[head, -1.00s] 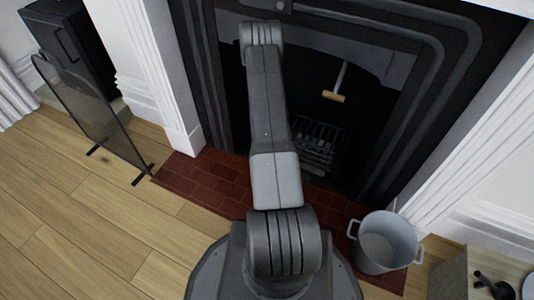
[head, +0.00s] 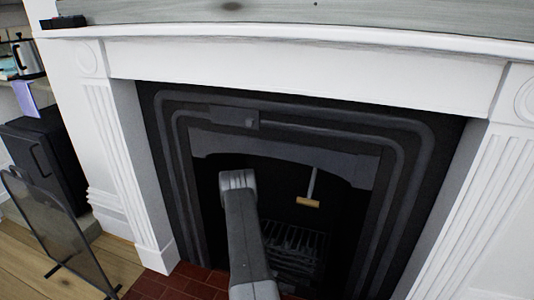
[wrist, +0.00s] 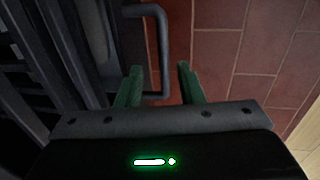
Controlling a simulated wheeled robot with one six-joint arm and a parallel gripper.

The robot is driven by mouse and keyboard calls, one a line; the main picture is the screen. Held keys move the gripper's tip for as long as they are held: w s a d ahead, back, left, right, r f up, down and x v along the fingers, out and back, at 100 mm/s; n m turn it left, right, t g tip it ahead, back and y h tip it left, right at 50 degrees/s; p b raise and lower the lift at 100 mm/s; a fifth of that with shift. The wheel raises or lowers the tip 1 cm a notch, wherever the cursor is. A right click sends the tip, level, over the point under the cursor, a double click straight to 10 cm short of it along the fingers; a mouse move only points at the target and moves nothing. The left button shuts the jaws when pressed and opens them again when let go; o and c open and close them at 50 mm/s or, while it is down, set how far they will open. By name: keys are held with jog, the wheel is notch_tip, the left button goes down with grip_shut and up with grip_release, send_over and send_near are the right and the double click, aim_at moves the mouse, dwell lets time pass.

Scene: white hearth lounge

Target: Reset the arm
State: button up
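My gripper (wrist: 159,82) shows in the wrist view with its two green fingers apart. Nothing is clearly held between them. A dark bent metal bar (wrist: 162,50) shows just beyond and partly between the fingertips; I cannot tell whether they touch it. In the head view my arm reaches toward the black fireplace (head: 400,150), and the gripper itself is hidden there.
A wooden-headed tool (head: 308,202) shows in the fireplace opening near a dark grate (head: 293,250). Red hearth tiles (head: 165,287) lie in front. A fire screen (head: 55,230) stands at left, beside a black box (head: 45,160). A white mantel (head: 300,70) spans above.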

jog(key=shift+w+f, duration=0.15)
jog(key=shift+f, duration=0.6)
jog(key=shift+w+f, duration=0.1)
jog(key=shift+f, duration=0.65)
jog(key=shift+r, duration=0.15)
notch_tip(320, 180, up, 14)
jog(key=s+p, duration=0.2)
jog(key=p, duration=0.1)
jog(key=f+b, duration=0.1)
jog(key=f, duration=0.4)
jog(key=w+f+b, duration=0.1)
jog(key=f, duration=0.3)
jog(key=w+f+b, duration=0.1)
jog(key=f, duration=0.4)
jog(key=shift+f, duration=0.3)
jog(key=shift+s+a+r+b, duration=0.1)
jog(key=shift+s+a+b, duration=0.05)
jog(key=shift+s+b, duration=0.35)
jog(key=shift+s, duration=0.25)
jog(key=shift+r, duration=0.1)
jog(key=shift+b, duration=0.3)
